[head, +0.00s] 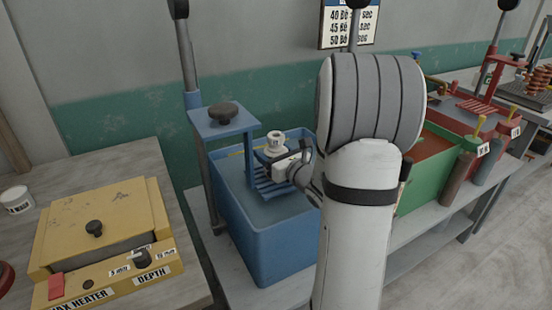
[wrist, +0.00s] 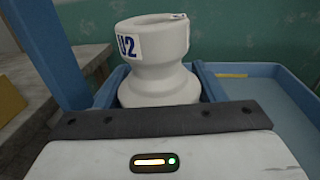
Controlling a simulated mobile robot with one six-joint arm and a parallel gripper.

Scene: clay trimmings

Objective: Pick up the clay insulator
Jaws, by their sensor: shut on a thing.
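The clay insulator (head: 276,137) is a white, waisted piece with a flared top and a dark-lettered label. It stands upright over the blue rack inside the blue tank (head: 275,240). In the wrist view the insulator (wrist: 160,75) fills the upper middle, with "U2" on its label. My gripper (head: 272,157) reaches in from the right and is shut on the insulator at its lower part. The dark edge of my gripper (wrist: 160,120) hides the insulator's base in the wrist view. I cannot tell whether the base touches the rack.
A blue post with a top plate and black knob (head: 223,110) rises beside the insulator. A yellow wax heater (head: 105,225) stands on the left bench. Green (head: 427,165) and red (head: 470,125) tanks stand to the right, partly behind my arm. A white pot (head: 16,199) sits far left.

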